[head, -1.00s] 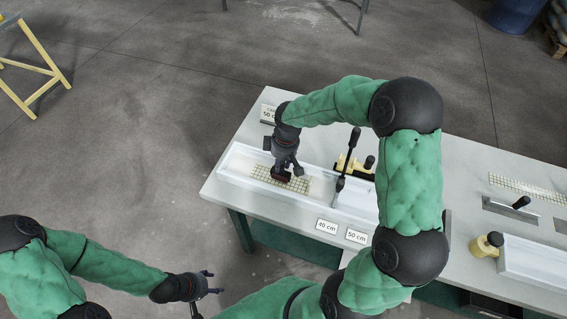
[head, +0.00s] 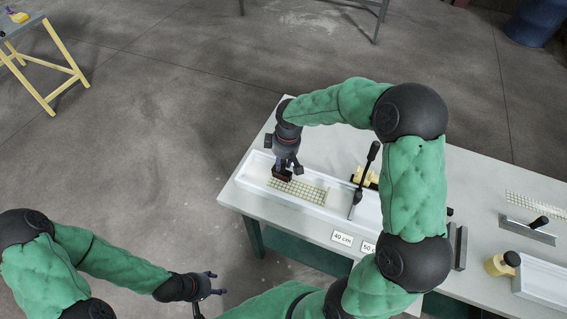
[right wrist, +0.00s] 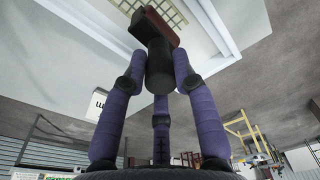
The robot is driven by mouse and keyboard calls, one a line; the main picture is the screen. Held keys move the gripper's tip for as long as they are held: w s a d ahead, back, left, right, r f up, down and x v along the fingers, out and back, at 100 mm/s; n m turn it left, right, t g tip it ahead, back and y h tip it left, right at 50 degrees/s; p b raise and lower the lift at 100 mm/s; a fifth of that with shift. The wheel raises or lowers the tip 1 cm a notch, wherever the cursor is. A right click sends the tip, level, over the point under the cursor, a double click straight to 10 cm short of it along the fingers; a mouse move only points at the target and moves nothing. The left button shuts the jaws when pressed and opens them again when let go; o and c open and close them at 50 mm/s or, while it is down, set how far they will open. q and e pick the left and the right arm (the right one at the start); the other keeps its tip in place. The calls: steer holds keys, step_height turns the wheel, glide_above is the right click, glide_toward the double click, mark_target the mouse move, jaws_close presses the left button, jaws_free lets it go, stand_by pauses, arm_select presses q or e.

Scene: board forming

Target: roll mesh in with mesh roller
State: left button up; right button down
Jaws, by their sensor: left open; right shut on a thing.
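My right gripper (head: 287,164) is shut on the dark handle of the mesh roller (head: 282,174) over the left part of a white mould tray. In the right wrist view my fingers close around the black handle (right wrist: 160,68), with a reddish-brown roller head (right wrist: 158,25) beyond it. The cream grid mesh (head: 303,189) lies in the tray (head: 262,186); it also shows in the right wrist view (right wrist: 172,8). The roller is at the mesh's left end; I cannot tell whether it touches. My left gripper (head: 212,284) is open and empty, off the table to the lower left.
A black-handled lever (head: 366,170) stands across the tray, right of the mesh. Labels "40 cm" (head: 342,239) and "50 cm" lie at the front edge. Further right are a trowel (head: 530,230), a yellow tool (head: 502,263), another white tray (head: 541,281) and more mesh (head: 535,207).

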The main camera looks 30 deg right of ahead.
steer(key=shift+w+r, duration=0.1)
steer(key=shift+r, duration=0.5)
steer(key=shift+w+a+r+p, duration=0.15)
steer(key=shift+r+p, duration=0.55)
steer(key=shift+p, duration=0.1)
steer(key=shift+r+p, duration=0.75)
steer(key=shift+r, duration=0.4)
